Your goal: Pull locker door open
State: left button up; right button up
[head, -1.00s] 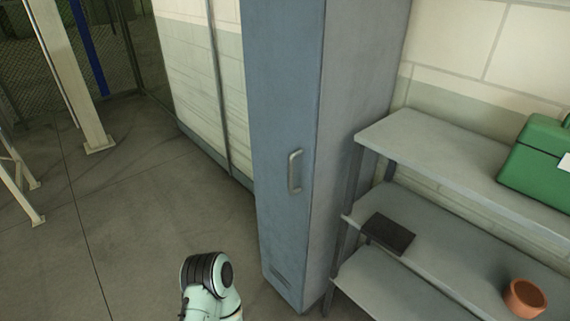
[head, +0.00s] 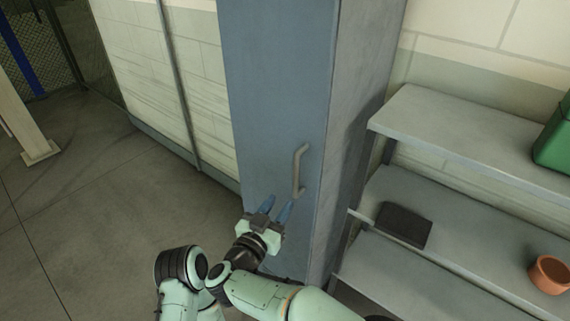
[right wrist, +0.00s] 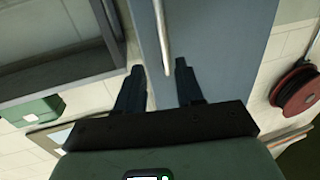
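The tall blue-grey locker (head: 275,80) stands against the wall, its door shut. Its pale grey bar handle (head: 299,171) is upright near the door's right edge. My right gripper (head: 279,207) is in front of the door, just below and left of the handle, its fingers apart and empty. In the right wrist view the locker door (right wrist: 205,40) fills the middle, and the handle (right wrist: 161,35) points down to between the open fingertips (right wrist: 160,68), ahead of them. It is not between the fingers along their length. My left gripper is not in view.
A grey metal shelf unit (head: 440,115) stands right of the locker, holding a dark flat box (head: 403,225), a terracotta pot (head: 549,274) and a green case (head: 556,140). A red reel (right wrist: 297,92) shows in the right wrist view. Floor left of the locker is clear.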

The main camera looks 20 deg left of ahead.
aim_at(295, 171)
jog(key=w+p, duration=0.1)
jog(key=w, duration=0.2)
jog(key=w+r+p, duration=0.1)
jog(key=w, duration=0.3)
jog(key=w+d+r+p, duration=0.1)
jog(key=w, duration=0.3)
jog(key=shift+w, duration=0.25)
jog(key=shift+w+f, duration=0.15)
jog(key=shift+w, duration=0.4)
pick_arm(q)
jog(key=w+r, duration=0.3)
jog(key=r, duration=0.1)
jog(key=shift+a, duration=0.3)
pick_arm(e)
jog(key=shift+s, duration=0.1)
grip_shut()
